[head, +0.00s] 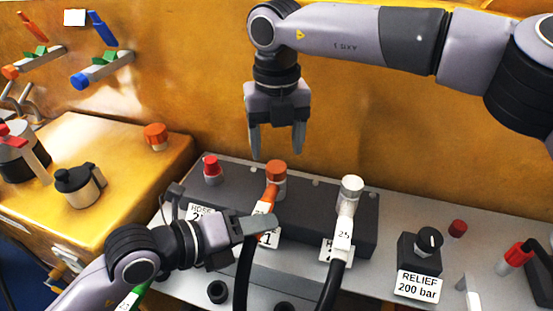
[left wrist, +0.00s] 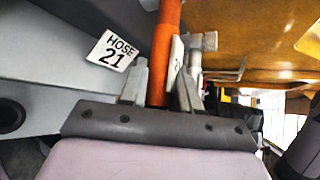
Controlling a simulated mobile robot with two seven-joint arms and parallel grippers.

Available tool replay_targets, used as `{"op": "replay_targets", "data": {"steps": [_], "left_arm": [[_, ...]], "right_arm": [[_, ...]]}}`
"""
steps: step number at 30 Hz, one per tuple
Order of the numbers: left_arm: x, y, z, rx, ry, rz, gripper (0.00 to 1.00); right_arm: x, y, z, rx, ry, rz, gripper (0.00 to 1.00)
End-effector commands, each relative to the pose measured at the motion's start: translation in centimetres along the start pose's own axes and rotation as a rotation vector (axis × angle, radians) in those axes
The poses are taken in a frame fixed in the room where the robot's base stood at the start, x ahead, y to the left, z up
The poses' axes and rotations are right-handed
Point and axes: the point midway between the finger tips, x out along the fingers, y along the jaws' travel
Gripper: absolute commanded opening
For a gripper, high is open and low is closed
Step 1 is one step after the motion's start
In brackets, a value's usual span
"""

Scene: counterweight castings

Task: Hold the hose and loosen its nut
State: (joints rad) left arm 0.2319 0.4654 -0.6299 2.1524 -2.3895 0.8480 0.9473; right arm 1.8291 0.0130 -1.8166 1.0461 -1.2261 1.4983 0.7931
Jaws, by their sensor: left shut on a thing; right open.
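The hose with the orange end (head: 268,200) rises to an orange nut (head: 276,172) on the dark manifold block (head: 325,205). My left gripper (head: 268,224) is shut on this hose below the nut. In the left wrist view the orange hose (left wrist: 166,50) passes between the fingers (left wrist: 160,88), beside a "HOSE 21" tag (left wrist: 113,50). My right gripper (head: 278,148) is open and empty, pointing down just above and behind the orange nut, apart from it. The left gripper partly covers the tag on the hose.
A second hose (head: 343,232) with a white nut (head: 352,187), labelled 25, stands to the right. A red cap (head: 212,168) sits left on the block. A relief valve (head: 420,255) and another red cap (head: 458,228) are farther right.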

Motion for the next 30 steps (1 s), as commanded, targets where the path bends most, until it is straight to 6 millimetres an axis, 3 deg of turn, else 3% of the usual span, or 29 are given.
{"op": "replay_targets", "data": {"steps": [7, 19, 20, 24, 25, 30], "left_arm": [[0.0, 0.0, 0.0, 0.0, 0.0, -0.001, 0.0], [0.0, 0.0, 0.0, 0.0, -0.001, -0.001, 0.0], [0.0, 0.0, 0.0, 0.0, -0.001, -0.001, 0.0], [0.0, 0.0, 0.0, 0.001, -0.001, -0.001, 0.0], [0.0, 0.0, 0.0, 0.001, -0.001, -0.001, 0.0], [0.0, 0.0, 0.0, 0.001, -0.001, -0.001, 0.0]], "right_arm": [[3.6, 0.0, 0.0, -0.001, 0.001, 0.001, 0.66], [4.5, 0.0, 0.0, -0.001, -0.001, 0.001, 0.66], [4.5, 0.0, 0.0, -0.001, -0.001, 0.001, 0.63], [4.5, 0.0, 0.0, -0.001, -0.001, 0.001, 0.17], [4.5, 0.0, 0.0, -0.001, -0.001, 0.0, 0.1], [4.4, 0.0, 0.0, -0.004, -0.001, 0.0, 0.1]]}}
